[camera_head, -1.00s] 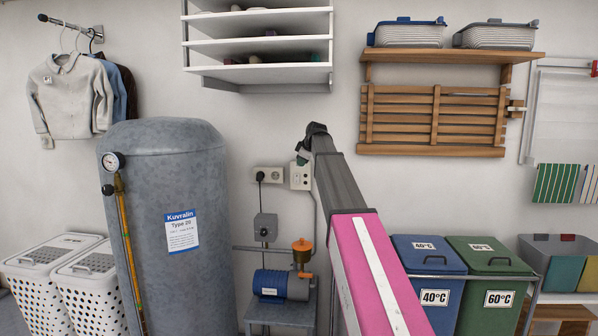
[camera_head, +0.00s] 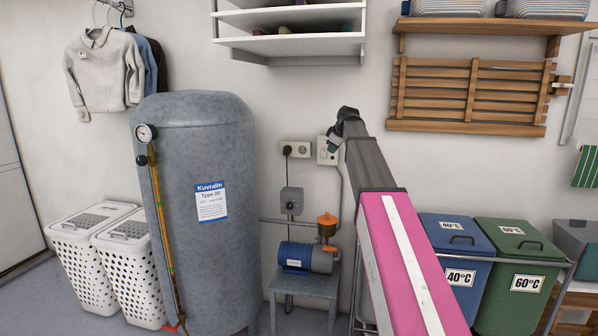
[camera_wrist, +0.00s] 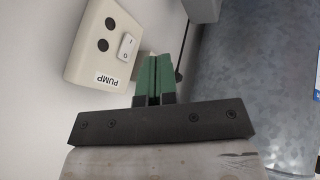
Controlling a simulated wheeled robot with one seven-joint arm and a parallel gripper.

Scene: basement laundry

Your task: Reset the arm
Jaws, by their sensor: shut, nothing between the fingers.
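My gripper (camera_head: 334,140) is at the end of my outstretched arm, in front of the wall beside the switch box. In the wrist view its green fingers (camera_wrist: 154,78) are shut with nothing between them. A cream switch box labelled PUMP (camera_wrist: 110,45) is on the wall beside the fingertips, with a white rocker switch (camera_wrist: 127,47) and two dark round spots. The fingertips are close to the box's edge; I cannot tell if they touch it. In the head view the box (camera_head: 326,152) is partly hidden by my gripper.
A large grey tank (camera_head: 215,240) stands left of my arm. A blue pump (camera_head: 298,258) sits on a small stand. A wooden rack (camera_head: 465,95) hangs at upper right, white shelves (camera_head: 290,45) above. Blue (camera_head: 455,238) and green (camera_head: 515,240) bins stand at right.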

